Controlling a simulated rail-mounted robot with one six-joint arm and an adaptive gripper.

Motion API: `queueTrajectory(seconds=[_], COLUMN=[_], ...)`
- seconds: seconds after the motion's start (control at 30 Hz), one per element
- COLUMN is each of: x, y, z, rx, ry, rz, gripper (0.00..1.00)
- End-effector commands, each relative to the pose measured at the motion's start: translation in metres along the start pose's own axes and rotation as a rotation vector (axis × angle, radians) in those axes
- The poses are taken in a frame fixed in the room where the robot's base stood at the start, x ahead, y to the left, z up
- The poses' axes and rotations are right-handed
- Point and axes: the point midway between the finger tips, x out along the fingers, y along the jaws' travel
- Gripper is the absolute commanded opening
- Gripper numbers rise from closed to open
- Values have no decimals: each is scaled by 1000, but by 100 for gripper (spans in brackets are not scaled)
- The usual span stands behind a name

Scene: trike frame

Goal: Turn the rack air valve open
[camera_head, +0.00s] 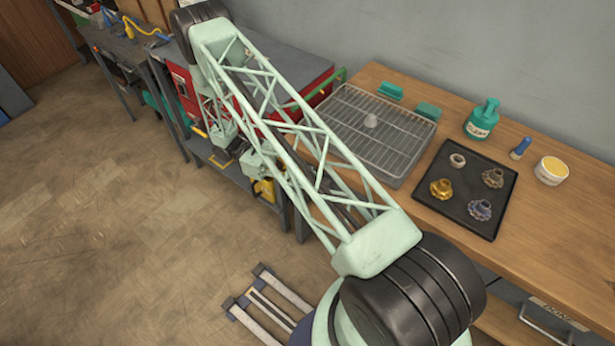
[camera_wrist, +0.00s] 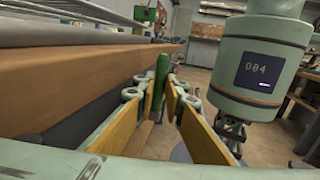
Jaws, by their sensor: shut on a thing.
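My gripper (camera_wrist: 163,104) shows in the wrist view as two pale green fingers with yellow pads that converge ahead. A green upright handle (camera_wrist: 161,76) stands between the fingertips, and the gripper is shut on it. I take it for the rack air valve's handle, but its base is hidden and I cannot tell how far it is turned. In the head view my gripper (camera_head: 263,187) is low in front of the bench, partly hidden behind my truss arm. The handle cannot be made out there.
A pallet-like frame (camera_head: 275,293) lies on the otherwise open floor (camera_head: 110,210).

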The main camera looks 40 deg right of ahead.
Motion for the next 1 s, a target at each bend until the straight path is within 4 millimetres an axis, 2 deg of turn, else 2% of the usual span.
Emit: queueTrajectory(seconds=[0.4, 0.43, 0.57, 1.0], x=[1, 1, 1, -1], y=[0, 0, 0, 0], z=[0, 0, 0, 0], rx=[-1, -1, -1, -1], ry=[-4, -4, -4, -4], rz=[1, 1, 1, 1], gripper=[0, 12, 24, 24])
